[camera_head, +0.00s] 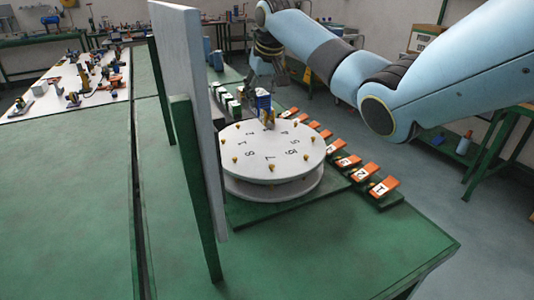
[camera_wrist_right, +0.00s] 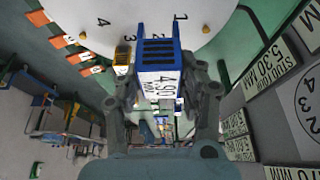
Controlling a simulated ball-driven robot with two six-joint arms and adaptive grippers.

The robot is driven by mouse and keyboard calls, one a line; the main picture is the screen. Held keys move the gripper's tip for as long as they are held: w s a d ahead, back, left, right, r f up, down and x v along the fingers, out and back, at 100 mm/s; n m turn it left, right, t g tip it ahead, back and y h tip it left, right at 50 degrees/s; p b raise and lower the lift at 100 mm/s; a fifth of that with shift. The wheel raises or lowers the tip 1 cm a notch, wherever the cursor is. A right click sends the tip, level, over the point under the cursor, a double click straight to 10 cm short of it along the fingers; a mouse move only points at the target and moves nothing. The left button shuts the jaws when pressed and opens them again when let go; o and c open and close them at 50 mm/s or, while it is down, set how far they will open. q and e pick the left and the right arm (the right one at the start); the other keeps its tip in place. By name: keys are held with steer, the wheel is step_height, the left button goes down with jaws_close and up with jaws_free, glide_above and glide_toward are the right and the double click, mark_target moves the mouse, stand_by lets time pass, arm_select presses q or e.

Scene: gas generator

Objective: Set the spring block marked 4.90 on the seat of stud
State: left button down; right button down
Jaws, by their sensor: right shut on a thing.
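The spring block (camera_wrist_right: 158,60) is blue with a white face reading 4.90 in the right wrist view. My right gripper (camera_wrist_right: 168,92) is shut on it, one finger on each side. In the head view the gripper (camera_head: 263,72) points down and the blue block (camera_head: 263,102) is at the far edge of the white round plate (camera_head: 270,150). The plate has black numbers and brass studs around its rim. A brass stud (camera_wrist_right: 122,60) shows just left of the block in the right wrist view. I cannot tell whether the block touches the plate. My left gripper is out of view.
A tall grey panel (camera_head: 187,110) on a green post stands left of the plate. Orange numbered blocks (camera_head: 383,187) line the plate's right side. Small green-and-white blocks (camera_head: 228,100) stand behind the panel. White lettered signs (camera_wrist_right: 270,67) show at right in the wrist view. The front green tabletop (camera_head: 330,250) is clear.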

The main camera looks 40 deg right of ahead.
steer(key=s+a+f+p, duration=0.1)
steer(key=s+f, duration=0.1)
steer(key=s, duration=0.1)
steer(key=s+a+f+p, duration=0.1)
steer(key=s+a+f, duration=0.1)
steer(key=s, duration=0.1)
steer(key=s+a+f+p, duration=0.1)
steer(key=s+f, duration=0.1)
steer(key=s, duration=0.1)
steer(key=shift+s+a, duration=0.15)
steer(key=shift+a, duration=0.25)
steer(key=shift+s+f, duration=0.15)
steer(key=shift+f, duration=2)
steer(key=shift+f, duration=0.5)
steer(key=c, duration=0.8)
jaws_free()
steer(key=shift+f, duration=0.1)
